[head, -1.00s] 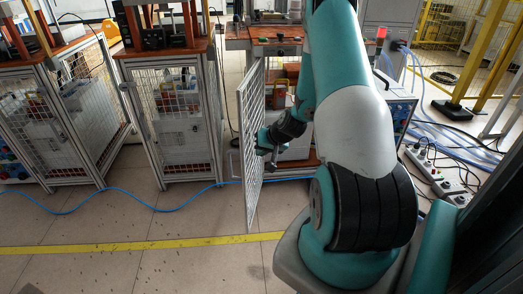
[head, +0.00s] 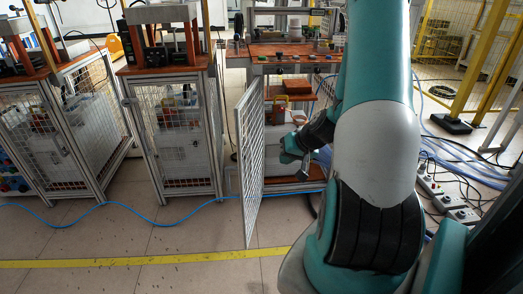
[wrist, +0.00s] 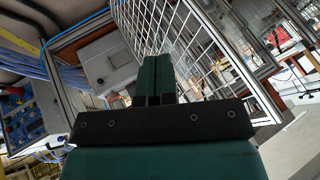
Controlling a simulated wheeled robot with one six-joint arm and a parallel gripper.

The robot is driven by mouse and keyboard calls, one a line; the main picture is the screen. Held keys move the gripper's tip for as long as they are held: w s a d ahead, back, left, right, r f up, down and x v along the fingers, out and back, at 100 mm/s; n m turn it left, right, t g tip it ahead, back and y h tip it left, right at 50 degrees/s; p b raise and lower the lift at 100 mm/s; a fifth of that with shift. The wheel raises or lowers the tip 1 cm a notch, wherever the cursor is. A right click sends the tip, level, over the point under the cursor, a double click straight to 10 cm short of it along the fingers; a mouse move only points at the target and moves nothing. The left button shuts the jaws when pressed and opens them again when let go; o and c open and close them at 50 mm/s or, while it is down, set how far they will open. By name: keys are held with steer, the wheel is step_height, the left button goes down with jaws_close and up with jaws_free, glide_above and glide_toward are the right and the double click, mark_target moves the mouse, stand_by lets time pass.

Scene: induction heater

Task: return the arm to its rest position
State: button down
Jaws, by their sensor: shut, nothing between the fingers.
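My gripper (head: 288,157) is at the open front of the middle-right cabinet, just right of its swung-open mesh door (head: 252,150) in the head view. In the wrist view my gripper (wrist: 154,62) shows its two dark green fingers together, with nothing between them. The mesh door (wrist: 190,45) stands behind and to the right of the fingers there. In the head view my teal and white arm reaches forward from the lower right and hides part of the cabinet.
Two closed mesh cabinets (head: 180,140) stand to the left. A blue cable (head: 110,215) and a yellow floor line (head: 150,261) cross the floor. Power strips (head: 445,198) and loose blue cables lie at the right. The floor at the front left is clear.

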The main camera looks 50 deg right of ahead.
steer(key=shift+a+r, duration=0.1)
steer(key=w+a+r+n+y, duration=0.1)
steer(key=w+a+r+n, duration=0.15)
steer(key=a, duration=0.25)
steer(key=w+a+r+n+g+y, duration=0.1)
steer(key=a+r, duration=0.2)
steer(key=a, duration=0.1)
steer(key=w+a+r+n+y, duration=0.1)
steer(key=w+a+r, duration=0.1)
steer(key=a, duration=0.3)
steer(key=s+a+r+n+g+y, duration=0.1)
steer(key=s+a+r+n, duration=0.15)
steer(key=a, duration=0.45)
steer(key=s+a+r+n+g, duration=0.2)
steer(key=a+r, duration=0.2)
steer(key=a, duration=0.2)
steer(key=s+a+r+n+g+y, duration=0.1)
steer(key=s+a+r+n, duration=0.15)
steer(key=a, duration=0.45)
steer(key=s+a+r+n+g+h, duration=0.1)
steer(key=s+a+r+n, duration=0.15)
steer(key=s, duration=0.35)
steer(key=s+a+r+n+g, duration=0.1)
steer(key=s+a+r, duration=0.1)
steer(key=s+a, duration=0.25)
step_height(320, 180, up, 17)
steer(key=p, duration=1.7)
steer(key=shift+s+d+p, duration=0.15)
steer(key=shift+d+p, duration=0.15)
steer(key=shift+d, duration=0.05)
